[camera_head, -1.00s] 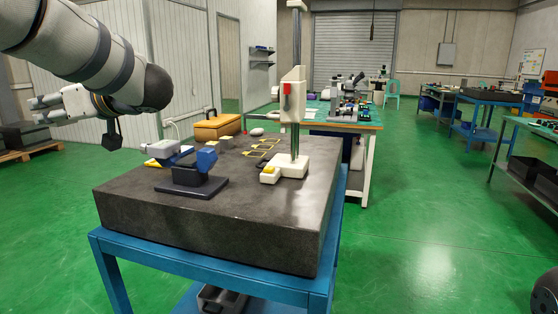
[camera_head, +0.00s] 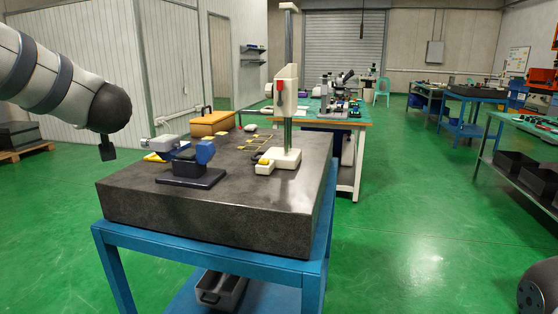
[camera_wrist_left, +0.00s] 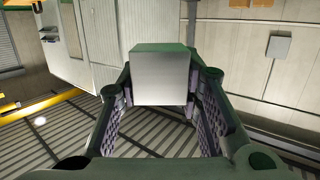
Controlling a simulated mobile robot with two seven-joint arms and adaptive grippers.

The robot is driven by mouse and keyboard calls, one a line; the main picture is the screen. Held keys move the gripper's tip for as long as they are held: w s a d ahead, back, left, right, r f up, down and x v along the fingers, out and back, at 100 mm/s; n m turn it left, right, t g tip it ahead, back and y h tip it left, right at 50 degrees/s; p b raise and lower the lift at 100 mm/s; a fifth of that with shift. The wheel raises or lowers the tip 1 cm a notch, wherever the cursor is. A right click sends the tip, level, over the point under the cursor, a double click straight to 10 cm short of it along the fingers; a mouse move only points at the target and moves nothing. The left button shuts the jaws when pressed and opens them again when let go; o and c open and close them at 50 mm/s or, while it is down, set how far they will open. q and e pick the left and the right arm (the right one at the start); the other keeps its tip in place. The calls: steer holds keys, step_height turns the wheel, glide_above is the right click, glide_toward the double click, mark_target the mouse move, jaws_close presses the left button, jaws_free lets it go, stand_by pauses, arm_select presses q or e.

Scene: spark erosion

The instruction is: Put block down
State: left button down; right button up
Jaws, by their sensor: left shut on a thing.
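A plain silver-grey metal block (camera_wrist_left: 162,75) is held between the fingers of my left gripper (camera_wrist_left: 163,96) in the left wrist view. Its smooth, square face is towards the camera. The background there shows walls and a striped surface, with no table close under the block. In the head view my left arm comes in at the upper left, beside the granite plate (camera_head: 225,225), and its gripper and the block do not show. My right gripper is not in view.
On the granite plate stand a blue-and-black instrument on a dark base (camera_head: 190,178), a white height gauge (camera_head: 284,160) and yellow-framed pieces (camera_head: 262,139). An orange case (camera_head: 211,124) is at the back left. The plate's front part is clear.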

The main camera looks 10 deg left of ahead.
arm_select(q)
steer(key=d+f+m+t+h, duration=0.6)
steer(key=d+f+m+h, duration=0.5)
steer(key=d+f+h, duration=0.4)
steer(key=s+d+f+m+g+h, duration=0.3)
steer(key=s+d+f+m+h, duration=0.2)
steer(key=s, duration=0.4)
steer(key=s+d+f+m+g+h, duration=0.3)
steer(key=s+d+f+m+h, duration=0.1)
steer(key=s+d+f, duration=0.3)
steer(key=s+d+h, duration=0.1)
steer(key=s+d, duration=0.1)
steer(key=shift+s+f+m+g+h, duration=0.3)
steer(key=shift+f+m+g, duration=0.1)
steer(key=shift+d, duration=0.1)
